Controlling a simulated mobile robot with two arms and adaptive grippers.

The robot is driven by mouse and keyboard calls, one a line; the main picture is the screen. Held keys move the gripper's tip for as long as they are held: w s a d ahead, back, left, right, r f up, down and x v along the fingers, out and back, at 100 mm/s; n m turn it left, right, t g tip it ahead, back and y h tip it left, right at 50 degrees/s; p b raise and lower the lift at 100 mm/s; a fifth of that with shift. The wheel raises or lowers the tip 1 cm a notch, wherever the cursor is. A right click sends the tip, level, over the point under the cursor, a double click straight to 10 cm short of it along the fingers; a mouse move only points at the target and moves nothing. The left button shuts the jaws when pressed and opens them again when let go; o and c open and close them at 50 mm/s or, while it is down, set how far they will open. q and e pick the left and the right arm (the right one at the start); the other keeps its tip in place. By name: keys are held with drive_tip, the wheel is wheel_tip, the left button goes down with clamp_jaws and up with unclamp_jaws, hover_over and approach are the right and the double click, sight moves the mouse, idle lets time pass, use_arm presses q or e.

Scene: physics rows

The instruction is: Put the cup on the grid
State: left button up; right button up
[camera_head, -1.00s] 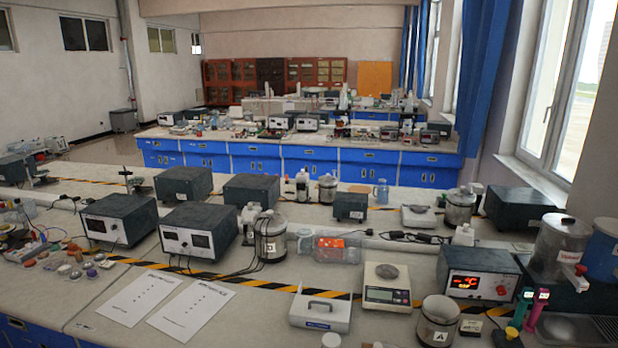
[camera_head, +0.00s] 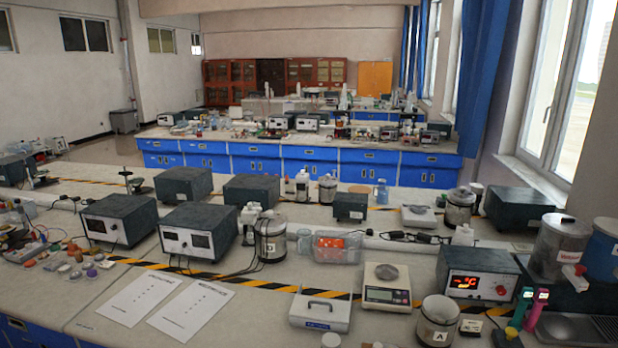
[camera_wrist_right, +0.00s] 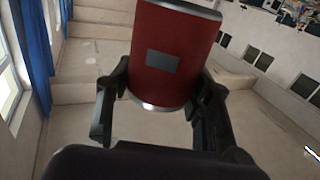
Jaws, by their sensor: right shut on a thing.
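A dark red cup (camera_wrist_right: 172,55) with a grey rectangle on its side and a pale metallic rim at its lower end shows in the right wrist view. My right gripper (camera_wrist_right: 158,92) is shut on it, with one black finger on each side. The cup looks slightly tilted in that view. A dark slatted grid (camera_head: 606,326) lies at the lower right edge of the head view, below the metal dispenser, and is partly cut off. The held cup and both grippers are outside the head view.
A metal dispenser (camera_head: 560,246) with a red tap and a blue container (camera_head: 606,250) stand above the grid. Left of it are pink and green upright items (camera_head: 535,308), a heater with a red display (camera_head: 478,285), a metal pot marked A (camera_head: 438,322) and a scale (camera_head: 387,288).

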drive_tip(key=h, duration=0.1)
drive_tip(key=m+h, duration=0.1)
drive_tip(key=w+d+r+m+h, duration=0.1)
drive_tip(key=shift+d+h, duration=0.1)
drive_tip(key=shift+h, duration=0.3)
use_arm(q)
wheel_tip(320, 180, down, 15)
drive_tip(key=b, duration=1.4)
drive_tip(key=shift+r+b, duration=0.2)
drive_tip(key=shift+b, duration=0.1)
use_arm(e)
wheel_tip(320, 180, down, 15)
drive_tip(key=shift+r, duration=0.15)
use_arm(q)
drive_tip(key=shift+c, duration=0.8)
